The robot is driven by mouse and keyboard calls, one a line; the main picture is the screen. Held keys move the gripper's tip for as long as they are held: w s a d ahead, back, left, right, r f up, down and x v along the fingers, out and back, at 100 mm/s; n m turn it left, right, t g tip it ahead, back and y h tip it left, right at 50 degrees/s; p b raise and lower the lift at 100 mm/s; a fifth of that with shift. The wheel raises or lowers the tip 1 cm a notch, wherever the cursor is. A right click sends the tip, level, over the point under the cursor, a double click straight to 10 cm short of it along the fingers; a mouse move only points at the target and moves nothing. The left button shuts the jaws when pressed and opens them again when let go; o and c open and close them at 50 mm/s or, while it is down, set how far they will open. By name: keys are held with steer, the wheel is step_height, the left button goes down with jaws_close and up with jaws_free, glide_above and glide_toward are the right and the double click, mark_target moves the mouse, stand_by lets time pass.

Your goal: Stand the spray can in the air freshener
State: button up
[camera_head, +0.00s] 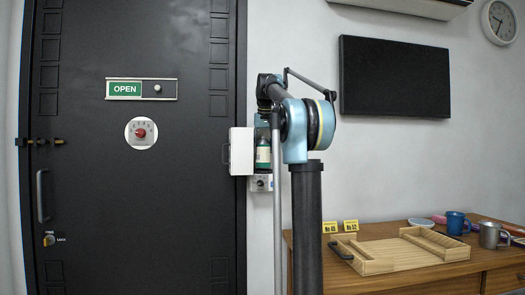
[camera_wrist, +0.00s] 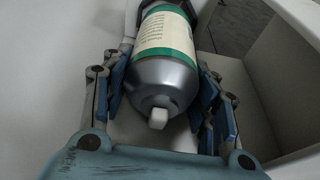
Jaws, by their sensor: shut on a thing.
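The spray can (camera_wrist: 165,45) has a green and cream label, a silver shoulder and a small white nozzle facing the wrist camera. My gripper (camera_wrist: 162,88) is shut on it, with blue-padded fingers on both sides of the silver part. In the head view the can (camera_head: 263,155) looks upright at the wall, just right of the white air freshener's open cover (camera_head: 241,151). Pale air freshener walls (camera_wrist: 280,85) show beside the can in the wrist view. The can's far end is partly hidden, and I cannot tell whether it rests on anything.
A black door (camera_head: 85,190) with an OPEN sign is at the left. A small white box with a dial (camera_head: 261,183) is below the can. A wooden desk (camera_head: 400,284) at the right holds a wooden tray (camera_head: 378,266) and mugs. A dark panel (camera_head: 394,77) hangs above.

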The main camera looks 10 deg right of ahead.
mark_target(263, 134)
steer(key=shift+f, duration=0.75)
steer(key=o, duration=1.3)
steer(key=shift+c, duration=0.2)
steer(key=shift+r, duration=3.55)
